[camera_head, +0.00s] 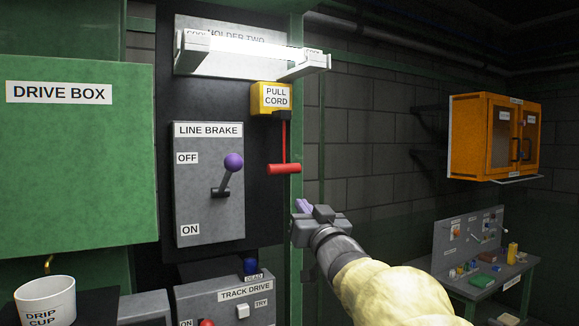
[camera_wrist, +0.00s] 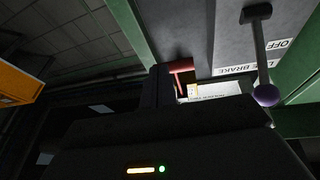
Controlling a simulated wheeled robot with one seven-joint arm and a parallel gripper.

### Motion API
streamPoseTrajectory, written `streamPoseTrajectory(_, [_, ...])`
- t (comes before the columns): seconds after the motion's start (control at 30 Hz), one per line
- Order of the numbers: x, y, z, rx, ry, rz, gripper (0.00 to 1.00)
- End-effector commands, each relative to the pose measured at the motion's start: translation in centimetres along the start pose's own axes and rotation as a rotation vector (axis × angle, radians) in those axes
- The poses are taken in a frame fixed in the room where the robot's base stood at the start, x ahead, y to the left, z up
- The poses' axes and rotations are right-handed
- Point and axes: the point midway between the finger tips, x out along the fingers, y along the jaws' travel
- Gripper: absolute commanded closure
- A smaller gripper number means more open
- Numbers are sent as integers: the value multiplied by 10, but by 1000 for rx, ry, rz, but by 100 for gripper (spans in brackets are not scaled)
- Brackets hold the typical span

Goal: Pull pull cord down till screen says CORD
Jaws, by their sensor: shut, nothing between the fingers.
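The pull cord is a yellow box (camera_head: 271,97) labelled PULL CORD, with a thin red cord (camera_head: 284,140) hanging down to a red crossbar handle (camera_head: 284,169). My gripper (camera_head: 302,207) is shut and empty, just below and slightly right of the handle in the head view, apart from it in the picture. In the wrist view the red handle (camera_wrist: 181,66) shows beside the dark fingers (camera_wrist: 161,75), which hide part of it. I cannot make out a screen with readable text.
Left of the cord is the LINE BRAKE panel (camera_head: 205,215) with a purple-knobbed lever (camera_head: 233,163). A lit lamp fixture (camera_head: 250,60) is above. A TRACK DRIVE box (camera_head: 245,297) stands below. An orange cabinet (camera_head: 494,137) and a workbench (camera_head: 480,285) are at right.

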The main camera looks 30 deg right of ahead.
Motion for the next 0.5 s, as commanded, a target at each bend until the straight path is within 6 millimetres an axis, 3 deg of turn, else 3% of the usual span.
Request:
streamPoseTrajectory(0.03, [1, 2, -33, -16, 79, -36, 100])
streamPoseTrajectory(0.1, [-1, 0, -63, -28, 153, -87, 100])
streamPoseTrajectory(0.17, [-3, -2, -77, -34, 189, -116, 100])
streamPoseTrajectory(0.27, [-4, -5, -86, -37, 210, -138, 100])
streamPoseTrajectory(0.5, [-4, -4, -85, -37, 209, -135, 100])
